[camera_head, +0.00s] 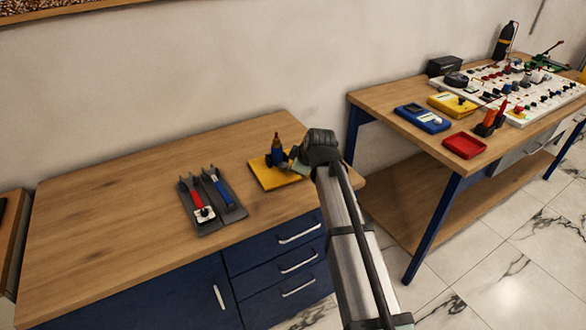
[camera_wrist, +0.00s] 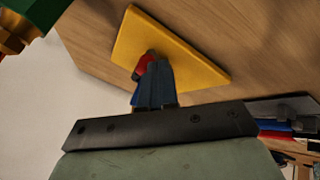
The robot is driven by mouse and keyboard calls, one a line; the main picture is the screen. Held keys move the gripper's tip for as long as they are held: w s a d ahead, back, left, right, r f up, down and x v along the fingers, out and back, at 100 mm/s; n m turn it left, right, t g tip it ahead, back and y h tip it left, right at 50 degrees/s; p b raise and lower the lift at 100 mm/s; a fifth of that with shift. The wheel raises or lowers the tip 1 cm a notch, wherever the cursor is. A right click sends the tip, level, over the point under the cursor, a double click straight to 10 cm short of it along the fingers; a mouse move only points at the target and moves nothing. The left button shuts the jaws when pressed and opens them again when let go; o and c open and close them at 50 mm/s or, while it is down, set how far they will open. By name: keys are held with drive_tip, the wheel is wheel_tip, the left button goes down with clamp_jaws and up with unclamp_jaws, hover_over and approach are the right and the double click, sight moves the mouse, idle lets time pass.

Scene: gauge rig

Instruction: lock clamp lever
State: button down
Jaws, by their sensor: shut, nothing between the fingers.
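The yellow plate also shows in the wrist view (camera_wrist: 185,62). My gripper (camera_head: 291,160) is at the right side of the fixture, its fingertips too small to make out there. In the wrist view its dark fingers (camera_wrist: 152,56) are shut and empty, beside a small red part (camera_wrist: 142,67). I cannot tell whether they touch it, or whether it is the lever. A green and brass part (camera_wrist: 20,28) shows at the upper left.
Grey trays (camera_head: 232,214) with a red-handled tool (camera_head: 196,198) and a blue-handled tool (camera_head: 220,190) lie left of the plate. A second table at right carries a blue meter (camera_head: 422,118), a red tray (camera_head: 464,146) and a white panel (camera_head: 520,108). The bench's left side is clear.

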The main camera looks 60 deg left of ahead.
drive_tip(key=shift+w+a+n+g, duration=0.25)
drive_tip(key=shift+w+n+g, duration=0.35)
drive_tip(key=shift+n, duration=0.2)
drive_tip(key=shift+w+a, duration=0.25)
drive_tip(key=shift+w, duration=0.1)
drive_tip(key=shift+w+a, duration=0.15)
drive_tip(key=shift+w, duration=0.05)
drive_tip(key=d, duration=0.1)
drive_tip(key=s+d, duration=0.1)
drive_tip(key=d, duration=0.1)
drive_tip(key=s+d, duration=0.1)
drive_tip(key=shift+d+r, duration=0.25)
drive_tip(key=shift+d, duration=0.05)
drive_tip(key=w+v, duration=0.1)
drive_tip(key=v, duration=0.8)
drive_tip(key=shift+w+r, duration=0.2)
drive_tip(key=shift+w, duration=0.05)
drive_tip(key=shift+a, duration=0.15)
